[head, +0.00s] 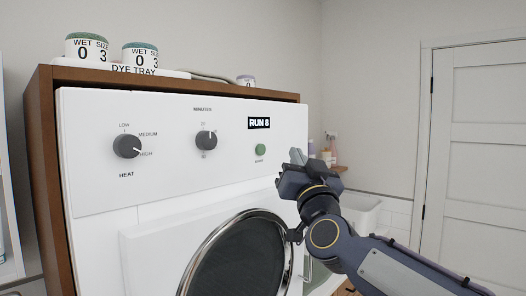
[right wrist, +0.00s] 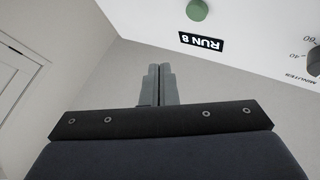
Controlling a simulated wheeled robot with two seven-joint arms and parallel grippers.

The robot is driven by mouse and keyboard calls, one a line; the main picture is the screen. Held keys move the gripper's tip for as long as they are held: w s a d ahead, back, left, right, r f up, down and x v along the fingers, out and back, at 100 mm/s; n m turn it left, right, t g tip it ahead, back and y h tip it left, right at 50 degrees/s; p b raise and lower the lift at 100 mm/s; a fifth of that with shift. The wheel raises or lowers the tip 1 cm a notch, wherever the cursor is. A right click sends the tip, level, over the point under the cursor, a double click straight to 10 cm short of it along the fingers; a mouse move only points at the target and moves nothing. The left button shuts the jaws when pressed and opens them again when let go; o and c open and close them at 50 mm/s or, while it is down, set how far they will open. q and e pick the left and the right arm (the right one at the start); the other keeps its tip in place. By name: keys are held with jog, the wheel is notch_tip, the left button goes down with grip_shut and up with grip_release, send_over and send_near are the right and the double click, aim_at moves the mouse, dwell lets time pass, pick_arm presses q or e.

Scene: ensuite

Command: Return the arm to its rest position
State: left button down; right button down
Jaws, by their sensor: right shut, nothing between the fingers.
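My right gripper (head: 297,158) is raised in front of the right side of a white dryer's control panel (head: 180,172), just right of and below the green start button (head: 260,149). In the right wrist view the two fingers (right wrist: 159,70) are pressed together with nothing between them. The green button also shows in the right wrist view (right wrist: 197,10), apart from the fingertips. My right arm (head: 385,262) reaches in from the lower right, passing beside the round door (head: 243,258). My left gripper is not in view.
The dryer sits in a brown wooden surround (head: 45,150). Labelled cups (head: 140,58) stand on the dye tray (head: 135,70) on top. The heat knob (head: 127,146) and minutes knob (head: 206,139) are on the panel. A white basin (head: 361,212) and a closed door (head: 485,150) are at right.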

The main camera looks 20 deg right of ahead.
jog(key=shift+f, duration=0.1)
dwell(0.3)
jog(key=s+a+f+n+g+y, duration=0.25)
jog(key=s+f+g, duration=0.2)
jog(key=f, duration=0.55)
jog(key=s+a+f+n+g+y, duration=0.1)
jog(key=s+a+f+g+y, duration=0.3)
jog(key=f, duration=0.7)
jog(key=s+a+f+n+g+y, duration=0.1)
jog(key=s+a+f+g+y, duration=0.3)
jog(key=f, duration=0.6)
jog(key=s+a+f+g, duration=0.1)
jog(key=s+f+g, duration=0.3)
jog(key=s+f, duration=0.9)
jog(key=shift+s+a+m, duration=0.15)
jog(key=shift+a+m, duration=0.1)
jog(key=shift+m, duration=0.1)
jog(key=shift+g+h, duration=0.25)
